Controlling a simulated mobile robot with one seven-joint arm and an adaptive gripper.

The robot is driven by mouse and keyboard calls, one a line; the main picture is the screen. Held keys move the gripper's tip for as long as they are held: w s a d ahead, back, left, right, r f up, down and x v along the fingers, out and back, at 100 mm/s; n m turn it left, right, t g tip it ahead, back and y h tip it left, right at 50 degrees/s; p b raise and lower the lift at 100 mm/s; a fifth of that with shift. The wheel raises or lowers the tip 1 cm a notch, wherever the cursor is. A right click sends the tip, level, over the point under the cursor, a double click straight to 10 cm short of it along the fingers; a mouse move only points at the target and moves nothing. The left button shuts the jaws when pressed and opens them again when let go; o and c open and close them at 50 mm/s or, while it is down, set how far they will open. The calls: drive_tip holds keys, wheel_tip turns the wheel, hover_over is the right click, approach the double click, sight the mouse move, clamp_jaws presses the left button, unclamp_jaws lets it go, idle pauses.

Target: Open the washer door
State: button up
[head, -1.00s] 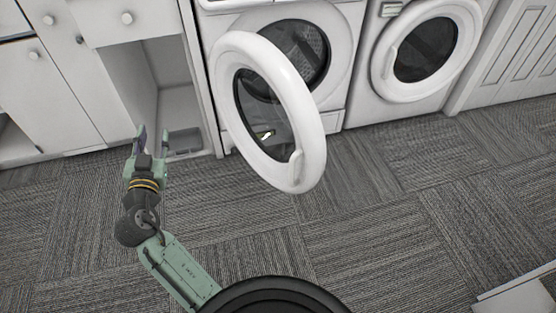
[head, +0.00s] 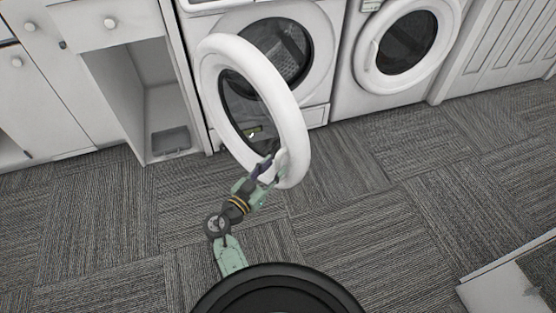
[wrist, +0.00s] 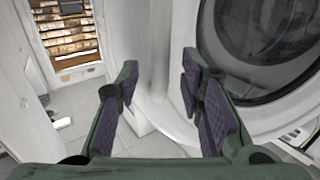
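The left washer (head: 318,92) has its round door (head: 290,110) swung far out from its front, with the dark drum opening (head: 285,45) showing behind it. The door has a thick white ring, dark glass and a white handle (head: 281,160) low on its near right side. My gripper (head: 268,168) is at the door's lower edge, by the handle. In the wrist view my gripper (wrist: 155,90) has its fingers wide apart, with white door surface (wrist: 155,45) between and beyond them. I cannot tell whether a finger touches the door.
A second front-loader (head: 400,50) on the right has its door shut. White cabinets (head: 60,80) with an open lower bay (head: 165,110) stand on the left. Carpet tile (head: 390,190) is free in front. A white panel (head: 510,280) lies at the lower right.

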drive_tip(key=shift+x, duration=1.35)
drive_tip(key=shift+c, duration=0.4)
clamp_jaws()
